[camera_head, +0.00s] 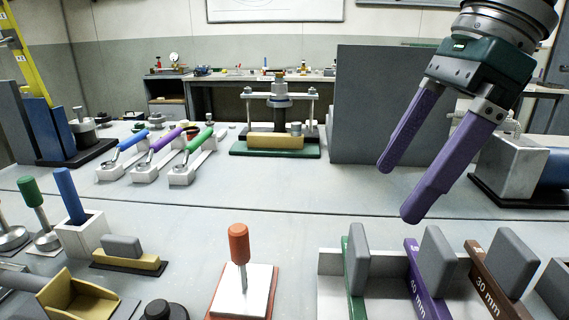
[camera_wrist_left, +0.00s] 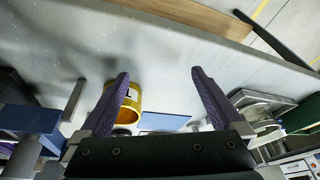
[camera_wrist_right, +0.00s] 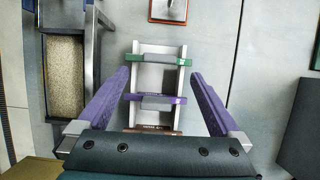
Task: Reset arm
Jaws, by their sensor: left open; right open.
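My right gripper (camera_head: 408,188) is open and empty at the upper right of the head view, with its purple fingers pointing down and left above the bench. In the right wrist view its fingers (camera_wrist_right: 165,82) stand apart either side of a rack (camera_wrist_right: 148,50), well above it, with nothing between them. My left gripper is outside the head view. In the left wrist view it (camera_wrist_left: 160,75) is open and empty, with a yellow cylindrical thing (camera_wrist_left: 131,104) marked with a dark sign beyond its left finger.
The rack holds green (camera_head: 348,270), purple (camera_head: 422,280) and brown (camera_head: 490,280) plates with grey grips. A red-handled tool (camera_head: 239,245) stands left of it. A large grey block (camera_head: 385,105) rises behind. Coloured-handled scoops (camera_head: 165,140) lie farther left.

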